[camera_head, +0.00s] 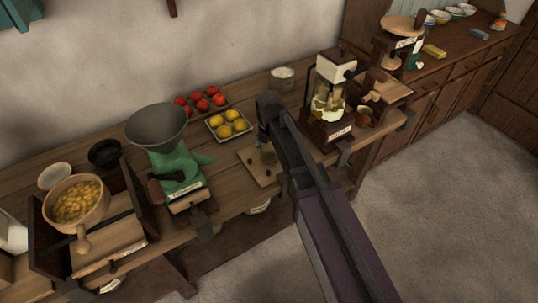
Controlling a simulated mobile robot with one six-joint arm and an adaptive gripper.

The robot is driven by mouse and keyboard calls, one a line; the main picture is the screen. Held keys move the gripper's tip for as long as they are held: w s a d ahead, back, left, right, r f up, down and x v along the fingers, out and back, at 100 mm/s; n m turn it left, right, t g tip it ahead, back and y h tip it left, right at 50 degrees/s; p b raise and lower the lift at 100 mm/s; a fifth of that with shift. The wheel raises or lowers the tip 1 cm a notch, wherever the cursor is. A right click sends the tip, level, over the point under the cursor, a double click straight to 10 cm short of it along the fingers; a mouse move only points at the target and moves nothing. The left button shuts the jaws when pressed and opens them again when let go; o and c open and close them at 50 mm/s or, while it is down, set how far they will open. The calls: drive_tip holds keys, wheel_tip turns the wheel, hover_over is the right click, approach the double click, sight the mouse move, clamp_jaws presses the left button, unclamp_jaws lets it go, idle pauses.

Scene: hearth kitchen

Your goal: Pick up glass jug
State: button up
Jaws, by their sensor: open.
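My arm reaches in from the lower right, and its dark end hangs over the worktop at the middle of the picture. My gripper (264,138) points down above a small wooden board; its fingers are small and partly hidden by my arm, and it is open. A pale, see-through shape, probably the glass jug (267,155), stands on the board just below my gripper. My arm covers part of it, and I cannot tell whether the fingers are around it or above it.
A green scale (178,170) with a grey pan stands left of the board (258,174). A grinder-like machine with a glass body (329,97) stands close on the right. A bowl of yellow pieces (77,202) is far left.

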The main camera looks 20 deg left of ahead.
drive_tip(key=c, duration=0.9)
drive_tip(key=shift+r, duration=0.15)
wheel_tip(320, 180, up, 3)
drive_tip(key=p, duration=0.3)
drive_tip(key=shift+s+r+p, duration=0.3)
drive_tip(key=shift+s+p, duration=0.05)
drive_tip(key=shift+s, duration=2.3)
drive_tip(key=shift+s+r+p, duration=0.25)
drive_tip(key=shift+s+p, duration=0.05)
drive_tip(key=shift+s, duration=2.4)
drive_tip(key=shift+s+r+p, duration=0.3)
drive_tip(key=shift+s+p, duration=0.05)
drive_tip(key=shift+s, duration=2.3)
